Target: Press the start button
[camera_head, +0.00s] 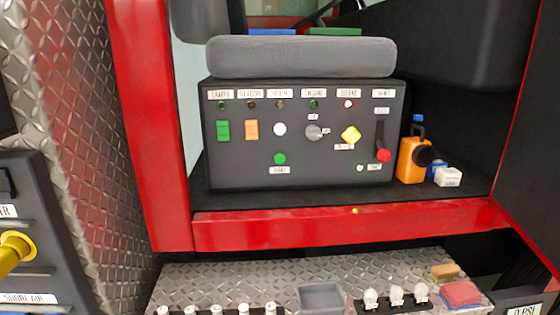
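A green round button (280,158) sits low on the dark control panel (240,165), above a small white label (279,170) that appears to read START. A white round button (279,129) is above it. Whether the green button is pressed in cannot be told. Neither of my grippers shows in this view, and nothing covers the button.
An orange container (411,160) stands right of the panel. A red sill (350,226) runs below.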

